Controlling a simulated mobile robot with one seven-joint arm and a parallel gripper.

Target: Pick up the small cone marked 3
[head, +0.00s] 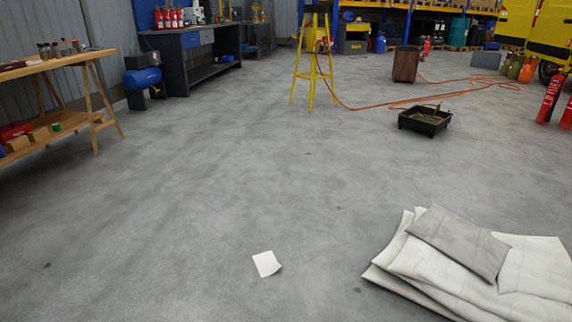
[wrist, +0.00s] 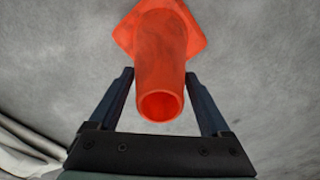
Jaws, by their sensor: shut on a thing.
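In the wrist view an orange cone (wrist: 161,60) sits between the two fingers of my gripper (wrist: 160,85). The fingers are closed against its sides. Its open narrow end faces the camera and its square base points away, over grey floor. I see no number on the side in view. Whether the base touches the floor I cannot tell. The cone and my gripper are not in the head view.
Folded grey-white sheets (head: 470,260) lie on the floor at right, with a white paper (head: 266,263) left of them. A black tray (head: 425,121), an orange hose (head: 385,106) and a yellow stepladder (head: 315,60) are farther back. A wooden workbench (head: 60,63) stands left. The middle floor is clear.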

